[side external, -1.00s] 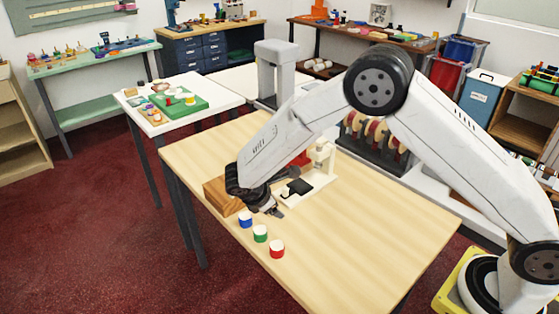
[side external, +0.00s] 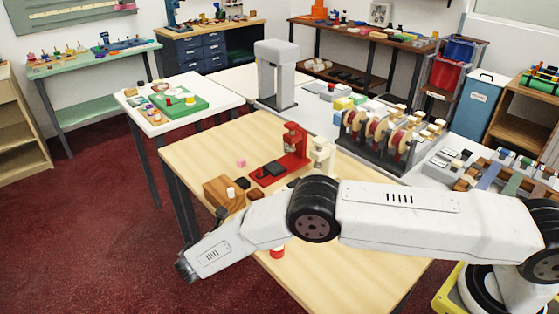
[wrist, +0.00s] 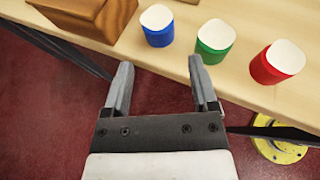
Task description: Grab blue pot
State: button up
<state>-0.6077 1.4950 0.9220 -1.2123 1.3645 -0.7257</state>
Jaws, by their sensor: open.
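In the wrist view the blue pot (wrist: 159,37) stands upright at the table edge, with a pale top. The green pot (wrist: 212,43) and the red pot (wrist: 272,70) stand to its right in a row. My gripper (wrist: 160,63) is open and empty, its fingers pointing toward the blue pot, apart from it. In the side view my gripper (side external: 186,268) is off the table's edge at the lower left. My arm hides the blue and green pots there; part of the red pot (side external: 277,253) shows below the arm.
A wooden block (side external: 218,190) sits beside the pots, left of the blue one in the wrist view (wrist: 88,17). A red stand (side external: 297,148), a cream stand (side external: 321,153) and a pink cube (side external: 241,163) stand farther back. The table's right part (side external: 350,280) is clear.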

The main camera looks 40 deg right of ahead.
jog(key=shift+x, duration=3.95)
jog(key=shift+w+r, duration=0.1)
grip_shut()
jog(key=shift+r, duration=0.15)
jog(key=shift+r, duration=1.55)
jog(key=s+r, duration=0.1)
jog(key=r, duration=0.1)
jog(key=s+r, duration=0.4)
jog(key=shift+d, duration=0.4)
jog(key=s+d+r, duration=0.1)
jog(key=s+r, duration=0.2)
jog(key=s, duration=0.5)
jog(key=shift+s+d+r, duration=0.2)
jog(key=shift+s+r, duration=0.1)
jog(key=shift+s, duration=0.1)
